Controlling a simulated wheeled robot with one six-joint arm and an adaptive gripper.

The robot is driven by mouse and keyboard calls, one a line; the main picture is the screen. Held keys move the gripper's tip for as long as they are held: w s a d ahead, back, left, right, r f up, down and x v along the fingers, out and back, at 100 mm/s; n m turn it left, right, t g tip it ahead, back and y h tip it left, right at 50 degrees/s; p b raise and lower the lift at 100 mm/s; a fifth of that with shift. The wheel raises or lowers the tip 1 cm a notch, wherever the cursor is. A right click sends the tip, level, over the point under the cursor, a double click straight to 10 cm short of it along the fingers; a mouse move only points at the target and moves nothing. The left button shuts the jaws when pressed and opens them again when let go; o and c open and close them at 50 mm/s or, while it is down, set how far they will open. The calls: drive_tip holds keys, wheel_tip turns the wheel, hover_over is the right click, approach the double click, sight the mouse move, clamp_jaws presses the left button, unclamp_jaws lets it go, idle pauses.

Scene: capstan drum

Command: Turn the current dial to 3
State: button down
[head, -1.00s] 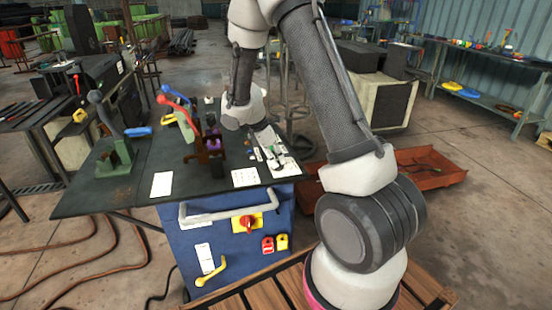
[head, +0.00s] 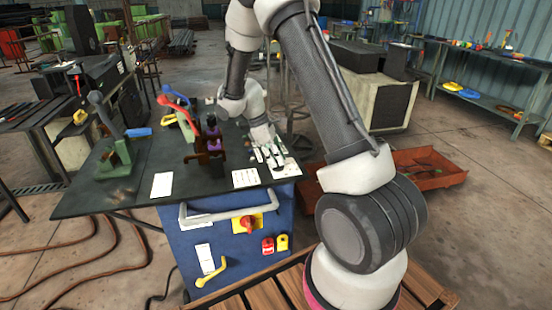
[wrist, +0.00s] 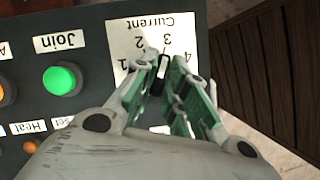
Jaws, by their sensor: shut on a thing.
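The current dial (wrist: 162,67) is a small dark knob with a pale mark, on a white plate (wrist: 170,23) printed "Current" with numbers 1 to 4, upside down in the wrist view. My gripper (wrist: 163,76) has its green-grey fingers closed around the knob, one on each side. The pale mark seems to lie toward the 3, but the fingers hide much of the knob. In the head view my gripper (head: 270,154) reaches down to the panel at the bench's right end; the dial itself cannot be made out there.
A green Join button (wrist: 61,79) sits left of the dial in the wrist view, with orange lamps further left. In the head view a purple and brown fixture (head: 210,145) stands left of my gripper. A blue cabinet (head: 225,240) with a red rotary switch (head: 249,224) is below.

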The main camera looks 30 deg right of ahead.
drive_tip(key=shift+s+d+f, duration=0.1)
drive_tip(key=shift+s+f, duration=0.15)
drive_tip(key=shift+s, duration=0.05)
drive_tip(key=c, duration=1.4)
unclamp_jaws()
drive_tip(key=shift+c, duration=0.2)
drive_tip(key=shift+w, duration=0.1)
drive_tip(key=shift+w+r, duration=0.1)
drive_tip(key=shift+r, duration=0.05)
drive_tip(key=shift+w+r, duration=0.1)
drive_tip(key=shift+r, duration=0.05)
drive_tip(key=v, duration=1.1)
drive_tip(key=shift+r, duration=0.25)
